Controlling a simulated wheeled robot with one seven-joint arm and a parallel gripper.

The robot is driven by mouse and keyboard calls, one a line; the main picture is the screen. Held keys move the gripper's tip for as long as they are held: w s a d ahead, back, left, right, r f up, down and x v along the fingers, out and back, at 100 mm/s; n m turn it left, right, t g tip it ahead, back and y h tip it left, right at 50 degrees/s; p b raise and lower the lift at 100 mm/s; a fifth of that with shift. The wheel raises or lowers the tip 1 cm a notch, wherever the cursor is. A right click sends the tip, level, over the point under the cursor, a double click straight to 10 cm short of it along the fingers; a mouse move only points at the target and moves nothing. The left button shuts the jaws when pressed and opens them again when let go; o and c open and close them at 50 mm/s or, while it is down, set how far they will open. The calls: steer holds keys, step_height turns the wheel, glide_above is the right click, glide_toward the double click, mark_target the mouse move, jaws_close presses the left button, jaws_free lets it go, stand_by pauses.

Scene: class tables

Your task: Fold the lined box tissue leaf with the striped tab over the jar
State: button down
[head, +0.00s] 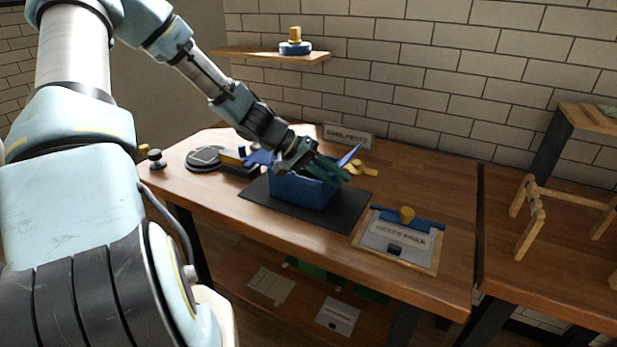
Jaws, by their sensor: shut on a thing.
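A blue box (300,193) stands open on a dark mat (342,212) in the middle of the table. My gripper (343,176) reaches down over the box's right side with its teal fingers at the rim. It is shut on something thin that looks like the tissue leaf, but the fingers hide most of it. A blue flap (350,155) sticks up at a tilt behind the fingers; I cannot tell whether it is part of the leaf. The striped tab cannot be made out. No jar can be seen; the box wall and my gripper hide the inside.
A clipboard-like board (398,243) with a yellow knob lies front right. Yellow pieces (362,169) lie behind the box. A round grey dish (205,158) and blue items sit left. A sign (347,136) stands at the back.

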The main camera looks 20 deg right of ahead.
steer(key=shift+w+a+r+g+h, duration=0.3)
steer(key=shift+g+h, duration=0.2)
steer(key=shift+h, duration=0.2)
steer(key=shift+w+a+r+n+g+h, duration=0.25)
steer(key=shift+n+g+h, duration=0.2)
steer(key=shift+h, duration=0.25)
steer(key=c, duration=0.9)
jaws_free()
steer(key=shift+s+a+r, duration=0.4)
steer(key=shift+a+r, duration=0.35)
steer(key=shift+s+a+r, duration=0.4)
steer(key=shift+a+r, duration=0.35)
steer(key=shift+r, duration=0.05)
steer(key=shift+s+a+r, duration=0.4)
steer(key=shift+a+r, duration=0.35)
